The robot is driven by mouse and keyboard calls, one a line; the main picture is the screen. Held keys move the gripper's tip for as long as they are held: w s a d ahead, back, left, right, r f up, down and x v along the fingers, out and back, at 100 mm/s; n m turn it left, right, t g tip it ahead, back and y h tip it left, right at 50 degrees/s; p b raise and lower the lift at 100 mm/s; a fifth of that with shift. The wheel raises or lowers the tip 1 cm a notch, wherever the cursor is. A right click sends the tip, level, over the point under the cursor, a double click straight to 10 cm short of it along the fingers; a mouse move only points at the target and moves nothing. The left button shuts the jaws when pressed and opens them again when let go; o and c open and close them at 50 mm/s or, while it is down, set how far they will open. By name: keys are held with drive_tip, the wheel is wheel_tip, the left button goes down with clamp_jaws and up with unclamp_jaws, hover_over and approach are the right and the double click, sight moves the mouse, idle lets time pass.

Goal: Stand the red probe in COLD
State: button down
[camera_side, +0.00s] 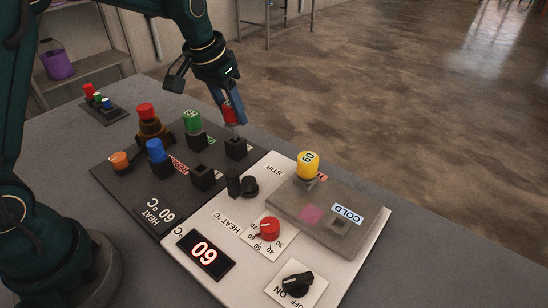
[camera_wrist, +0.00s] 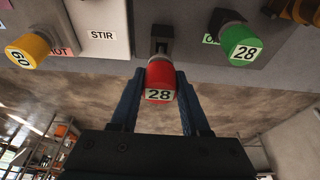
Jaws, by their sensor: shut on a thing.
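My gripper (camera_side: 231,115) is shut on the red probe (camera_side: 229,110). In the wrist view the probe's red cap (camera_wrist: 159,75), labelled 28, sits between the two fingers of my gripper (camera_wrist: 158,76). The probe is upright above a black socket (camera_side: 236,149) on the dark plate; I cannot tell whether its stem is still inside. The COLD label (camera_side: 347,214) lies on a grey slab (camera_side: 288,203) at the right, beside a small socket (camera_side: 339,226) that looks empty. A yellow probe (camera_side: 308,164) stands at the slab's back left corner.
A green probe (camera_side: 192,121), a blue probe (camera_side: 155,151), an orange-topped piece (camera_side: 120,161) and a red-topped brown piece (camera_side: 147,112) stand on the dark plate. An empty-looking socket (camera_side: 203,177) is among them. A black switch (camera_side: 234,183) and red knob (camera_side: 270,229) rise from the white panel.

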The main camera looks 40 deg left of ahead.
drive_tip(key=shift+r, duration=2.8)
drive_tip(key=shift+s, duration=0.15)
drive_tip(key=shift+r, duration=0.3)
drive_tip(key=s+d+m+h, duration=0.1)
drive_tip(key=s+d+m, duration=0.2)
drive_tip(key=d, duration=1.1)
drive_tip(key=s+d+m+h, duration=0.1)
drive_tip(key=s+d+m, duration=0.15)
drive_tip(key=d, duration=1.15)
drive_tip(key=shift+m, duration=0.25)
drive_tip(key=shift+w+f, duration=0.2)
drive_tip(key=shift+f, duration=2.7)
